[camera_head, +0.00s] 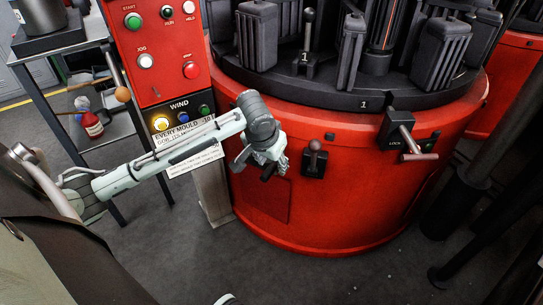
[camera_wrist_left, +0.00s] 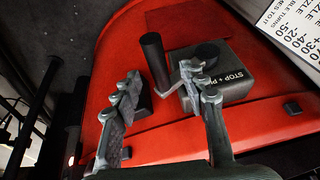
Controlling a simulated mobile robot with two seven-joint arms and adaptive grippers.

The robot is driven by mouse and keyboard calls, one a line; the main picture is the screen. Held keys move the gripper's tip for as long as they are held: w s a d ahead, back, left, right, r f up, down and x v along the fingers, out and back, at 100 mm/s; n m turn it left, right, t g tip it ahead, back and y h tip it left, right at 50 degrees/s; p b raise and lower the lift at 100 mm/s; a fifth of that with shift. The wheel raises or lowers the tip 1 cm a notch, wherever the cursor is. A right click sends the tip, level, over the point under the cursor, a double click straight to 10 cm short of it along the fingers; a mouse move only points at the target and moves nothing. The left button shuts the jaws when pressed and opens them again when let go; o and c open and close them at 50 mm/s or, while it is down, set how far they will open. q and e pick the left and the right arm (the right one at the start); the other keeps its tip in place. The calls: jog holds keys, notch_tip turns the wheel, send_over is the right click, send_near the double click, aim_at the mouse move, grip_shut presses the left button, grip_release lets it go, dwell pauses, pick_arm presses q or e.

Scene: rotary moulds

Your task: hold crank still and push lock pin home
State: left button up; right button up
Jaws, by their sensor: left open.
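In the head view my left gripper (camera_head: 267,166) is in front of the red drum housing (camera_head: 360,205). In the left wrist view its fingers (camera_wrist_left: 164,84) are spread, with nothing held between them. A crank with a black handle (camera_wrist_left: 155,58) and bent metal arm stands just beyond the fingertips, on a black box (camera_wrist_left: 238,80) marked "STOP + P...". The right finger overlaps the arm; contact cannot be told. In the head view my gripper hides most of this crank. A black box marked "LOCK" (camera_head: 394,134) carries a metal pin with a brownish cross handle (camera_head: 418,157), sticking out.
A small dark lever (camera_head: 314,160) on a plate stands between my left gripper and the lock. The red control panel (camera_head: 160,65) and a sign (camera_head: 190,145) are at left. Black moulds (camera_head: 440,50) stand on the drum. Dark posts (camera_head: 470,185) stand at right.

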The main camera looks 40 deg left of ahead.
aim_at(273, 166)
pick_arm(q)
jog(key=shift+x, duration=1.75)
pick_arm(e)
jog(key=shift+s+d+f, duration=0.35)
jog(key=shift+s+d, duration=0.05)
jog(key=shift+s, duration=0.05)
pick_arm(q)
jog(key=c, duration=0.9)
grip_shut()
pick_arm(e)
jog(key=shift+w+a+r, duration=0.15)
jog(key=shift+w+a, duration=0.25)
jog(key=shift+a, duration=0.1)
jog(key=shift+c, duration=0.2)
